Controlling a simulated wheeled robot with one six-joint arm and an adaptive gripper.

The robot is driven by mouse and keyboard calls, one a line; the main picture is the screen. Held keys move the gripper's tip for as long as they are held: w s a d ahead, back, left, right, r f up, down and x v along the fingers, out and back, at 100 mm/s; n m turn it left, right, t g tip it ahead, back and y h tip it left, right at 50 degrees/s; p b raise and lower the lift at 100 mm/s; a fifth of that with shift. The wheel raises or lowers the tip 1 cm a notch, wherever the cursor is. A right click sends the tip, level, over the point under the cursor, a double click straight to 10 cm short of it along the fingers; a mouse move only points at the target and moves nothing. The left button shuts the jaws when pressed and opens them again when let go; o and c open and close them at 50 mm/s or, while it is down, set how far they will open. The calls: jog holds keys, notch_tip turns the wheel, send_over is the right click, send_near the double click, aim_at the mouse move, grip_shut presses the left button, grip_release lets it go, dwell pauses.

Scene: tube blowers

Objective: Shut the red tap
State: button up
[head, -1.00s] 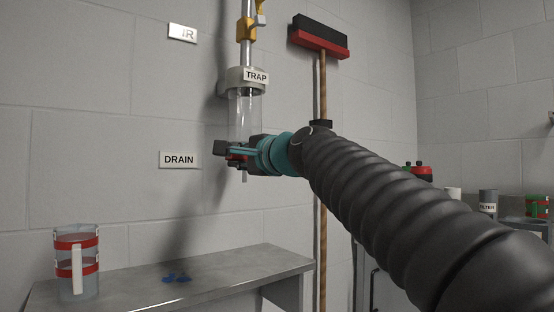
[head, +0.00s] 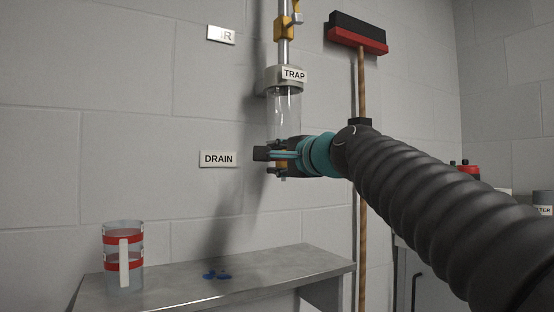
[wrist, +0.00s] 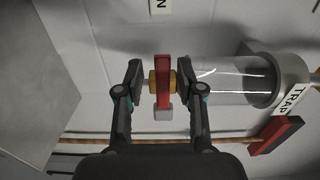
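The red tap handle (wrist: 162,80) shows in the wrist view, lying crosswise to the pipe line, over a brass tap body (wrist: 153,84). The brass body also shows in the head view (head: 281,163), just under the clear trap tube (head: 284,115); the red handle is not clear there. My gripper (wrist: 161,77) is around the tap, one finger on each side along the pipe line. Its fingers stand apart, with small gaps to the red handle. Whether a finger touches the brass body I cannot tell.
A broom (head: 361,90) hangs on the wall right of the trap. The wall by the DRAIN label (head: 218,159) is otherwise bare.

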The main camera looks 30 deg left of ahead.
jog(key=v, duration=1.2)
jog(key=shift+s, duration=0.1)
dwell(0.4)
